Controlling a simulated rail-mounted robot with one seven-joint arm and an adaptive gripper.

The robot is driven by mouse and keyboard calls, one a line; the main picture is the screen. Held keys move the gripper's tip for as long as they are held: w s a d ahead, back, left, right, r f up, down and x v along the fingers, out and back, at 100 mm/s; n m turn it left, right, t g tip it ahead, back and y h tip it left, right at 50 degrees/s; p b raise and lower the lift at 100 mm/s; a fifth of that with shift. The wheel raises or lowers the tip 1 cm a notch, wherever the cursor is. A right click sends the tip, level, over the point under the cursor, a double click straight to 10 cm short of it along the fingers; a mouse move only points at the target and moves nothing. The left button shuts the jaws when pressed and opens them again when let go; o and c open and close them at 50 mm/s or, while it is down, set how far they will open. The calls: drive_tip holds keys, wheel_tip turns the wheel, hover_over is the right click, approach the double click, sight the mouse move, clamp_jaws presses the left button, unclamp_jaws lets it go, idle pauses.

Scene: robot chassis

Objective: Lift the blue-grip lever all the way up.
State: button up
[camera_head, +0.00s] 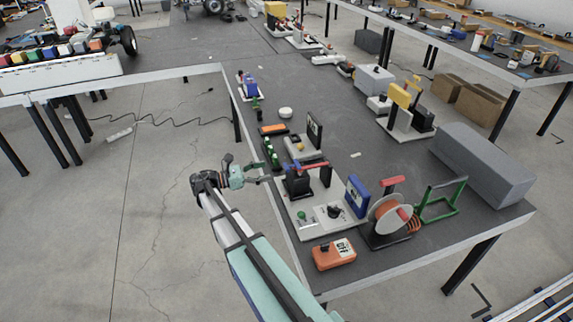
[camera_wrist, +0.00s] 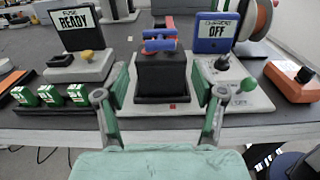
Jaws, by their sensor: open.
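The blue-grip lever (camera_wrist: 160,40) sits on top of a black box (camera_wrist: 160,75) in the middle of the wrist view, with red parts beside the blue grip. In the head view the lever (camera_head: 297,164) is near the table's left edge, with a red bar running right from it. My gripper (camera_wrist: 160,88) is open, its two fingers spread to either side of the black box in the picture. In the head view my gripper (camera_head: 264,171) is left of the box, at the table edge. Nothing is between the fingers; I cannot tell the exact gap to the lever.
A FUSE READY panel (camera_wrist: 74,28) with green blocks (camera_wrist: 50,95) stands left. A blue CHARGER OFF panel (camera_wrist: 216,32), a green-knobbed lever (camera_wrist: 247,86) and an orange box (camera_wrist: 291,80) stand right. A cable reel (camera_head: 388,220) is further right.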

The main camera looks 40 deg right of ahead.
sight(285, 167)
drive_tip(key=p+x, duration=0.2)
drive_tip(key=x, duration=0.7)
drive_tip(key=shift+d, duration=0.15)
clamp_jaws()
